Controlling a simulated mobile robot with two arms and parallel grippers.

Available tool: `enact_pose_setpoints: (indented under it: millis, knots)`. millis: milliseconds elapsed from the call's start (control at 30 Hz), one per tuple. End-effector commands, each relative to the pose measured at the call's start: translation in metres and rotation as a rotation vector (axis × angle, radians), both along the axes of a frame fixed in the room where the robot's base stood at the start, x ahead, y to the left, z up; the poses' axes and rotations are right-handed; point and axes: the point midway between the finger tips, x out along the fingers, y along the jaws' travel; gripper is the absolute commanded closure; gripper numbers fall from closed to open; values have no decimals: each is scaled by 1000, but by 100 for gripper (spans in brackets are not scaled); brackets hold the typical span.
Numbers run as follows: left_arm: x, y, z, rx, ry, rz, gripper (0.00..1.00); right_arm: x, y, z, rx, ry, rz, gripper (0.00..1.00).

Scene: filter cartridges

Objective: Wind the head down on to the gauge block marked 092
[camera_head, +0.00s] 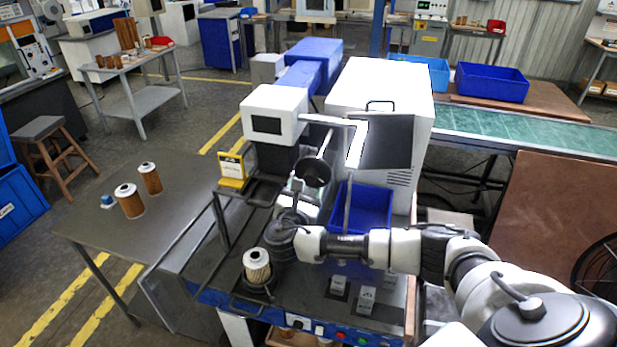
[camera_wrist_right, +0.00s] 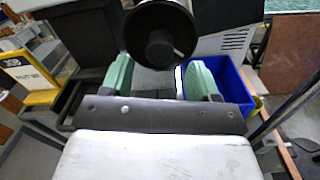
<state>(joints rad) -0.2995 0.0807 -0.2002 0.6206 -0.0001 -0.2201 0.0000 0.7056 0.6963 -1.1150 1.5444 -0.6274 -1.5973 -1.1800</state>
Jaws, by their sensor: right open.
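The head looks to be the dark round cylinder (camera_head: 312,173) under the white arm of the machine; in the right wrist view a dark round part with a knob (camera_wrist_right: 160,42) hangs at the top. Two small pale grey blocks, one on the left (camera_head: 338,286) and one on the right (camera_head: 366,300), sit on the dark bench top; their markings are too small to read, so I cannot tell which is 092. My right gripper (camera_head: 296,188) is close below the head. Its green fingers (camera_wrist_right: 159,78) are apart, with no object seen held. My left gripper is out of view.
A pleated filter cartridge (camera_head: 257,266) stands in a holder at the bench front. A blue bin (camera_head: 367,208) is behind my wrist. A yellow-framed sign (camera_head: 232,168) stands left of the machine. Brown cartridges (camera_head: 130,203) stand on the left table (camera_head: 180,200).

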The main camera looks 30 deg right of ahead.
Motion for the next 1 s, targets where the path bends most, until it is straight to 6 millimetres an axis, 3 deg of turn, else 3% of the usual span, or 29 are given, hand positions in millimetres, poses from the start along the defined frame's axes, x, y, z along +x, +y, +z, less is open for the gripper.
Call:
enact_pose_setpoints:
  millis: [233, 600, 933, 1000]
  knots:
    - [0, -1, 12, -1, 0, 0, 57, 21, -23, 1, 1, 1, -1, 39]
    - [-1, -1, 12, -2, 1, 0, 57, 24, -27, -1, 3, 1, 2, 39]
    - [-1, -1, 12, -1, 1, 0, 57, 24, -27, -1, 3, 1, 1, 88]
    - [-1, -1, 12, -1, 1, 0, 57, 24, -27, -1, 4, 0, 1, 89]
